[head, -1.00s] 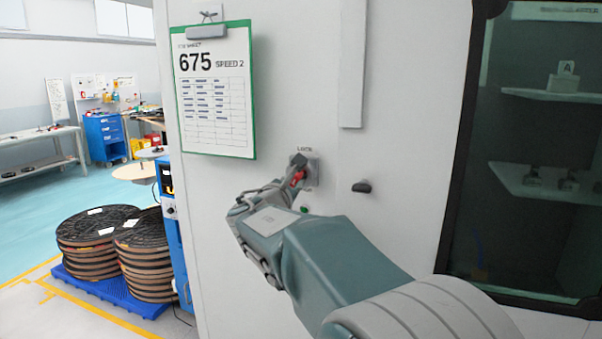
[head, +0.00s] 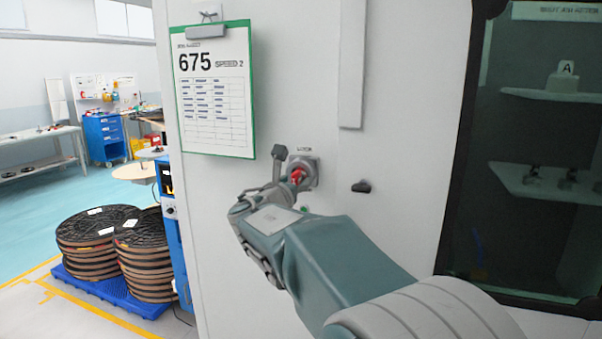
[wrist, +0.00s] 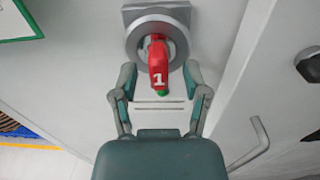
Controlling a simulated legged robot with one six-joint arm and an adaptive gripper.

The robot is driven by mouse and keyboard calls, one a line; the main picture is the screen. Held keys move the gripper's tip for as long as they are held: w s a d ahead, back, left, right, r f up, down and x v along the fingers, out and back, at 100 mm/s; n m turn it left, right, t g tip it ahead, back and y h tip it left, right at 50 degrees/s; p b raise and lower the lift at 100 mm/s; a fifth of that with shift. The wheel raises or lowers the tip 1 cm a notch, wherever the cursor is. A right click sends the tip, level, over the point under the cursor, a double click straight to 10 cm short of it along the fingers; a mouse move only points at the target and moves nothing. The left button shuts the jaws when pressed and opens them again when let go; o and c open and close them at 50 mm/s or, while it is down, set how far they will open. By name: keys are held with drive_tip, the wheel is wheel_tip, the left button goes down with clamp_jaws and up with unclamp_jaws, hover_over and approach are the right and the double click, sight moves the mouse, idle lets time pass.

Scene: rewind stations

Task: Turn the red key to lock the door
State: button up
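The red key (wrist: 158,62) sits in a round grey lock (wrist: 136,38) on the pale cabinet wall, with a white "1" on its grip. In the wrist view the key points down toward my gripper (wrist: 160,78). My gripper's two fingers are spread apart, one on each side of the key, with gaps between them and it. In the head view the red key (head: 297,175) shows beside my gripper (head: 284,170), under a small label. The dark-framed glass door (head: 455,160) is at the right and looks closed.
A green-edged clipboard sheet (head: 215,110) hangs above left of the lock. A black knob (head: 361,187) sticks out to the right of it. Stacked reels (head: 98,235) stand on a blue pallet on the floor at left.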

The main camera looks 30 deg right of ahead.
drive_tip(key=v, duration=1.2)
drive_tip(key=s+f+m+g+y, duration=0.5)
drive_tip(key=s+f+m+y, duration=0.1)
drive_tip(key=s+f+m, duration=0.7)
drive_tip(key=s+a+f+m+y, duration=0.6)
drive_tip(key=s+a+m+y, duration=0.2)
drive_tip(key=a+m, duration=0.3)
drive_tip(key=shift+s+m+g, duration=0.4)
drive_tip(key=shift+s+m, duration=0.15)
drive_tip(key=shift+m, duration=0.35)
